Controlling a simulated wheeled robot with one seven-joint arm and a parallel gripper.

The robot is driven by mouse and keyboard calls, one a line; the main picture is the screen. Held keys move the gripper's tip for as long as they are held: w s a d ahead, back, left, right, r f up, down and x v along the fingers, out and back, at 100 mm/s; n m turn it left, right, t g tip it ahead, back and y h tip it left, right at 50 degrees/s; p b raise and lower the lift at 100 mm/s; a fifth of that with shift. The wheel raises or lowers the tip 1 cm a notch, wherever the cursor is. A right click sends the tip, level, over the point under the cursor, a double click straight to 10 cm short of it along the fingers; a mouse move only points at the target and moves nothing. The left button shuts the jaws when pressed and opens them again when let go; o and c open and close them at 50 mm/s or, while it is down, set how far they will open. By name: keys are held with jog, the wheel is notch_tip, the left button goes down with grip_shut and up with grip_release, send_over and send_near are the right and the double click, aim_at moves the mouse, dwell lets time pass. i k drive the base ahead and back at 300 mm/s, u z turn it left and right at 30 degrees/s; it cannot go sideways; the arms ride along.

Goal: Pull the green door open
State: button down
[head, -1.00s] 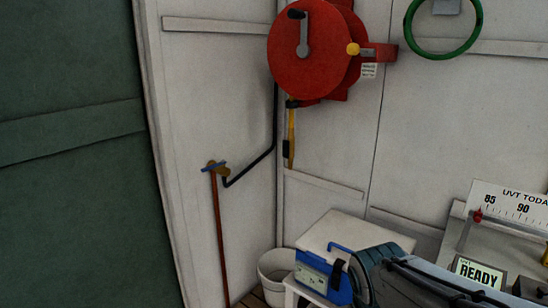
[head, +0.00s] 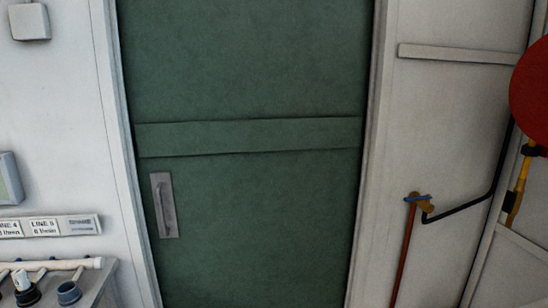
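The green door (head: 260,190) stands in the middle of the head view, in a pale frame. It looks shut. A raised green band crosses it. A grey metal pull handle (head: 165,205) on a plate sits at its left side, below the band. The bottom of the door is outside the picture. My gripper is not in view.
At lower left is a bench with a white pipe (head: 50,265) and dark-based fittings (head: 68,292), below a label strip (head: 48,226). To the right, a blue-handled valve (head: 417,198) on a red-brown pipe and a red hose reel (head: 532,90) are on the wall.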

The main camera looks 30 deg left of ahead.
aim_at(248, 118)
jog(key=u, duration=0.75)
jog(key=k, duration=0.3)
jog(key=u, duration=0.7)
jog(key=i, duration=0.4)
jog(key=k, duration=0.65)
jog(key=u, duration=0.5)
jog(key=i, duration=1.4)
jog(key=u, duration=0.1)
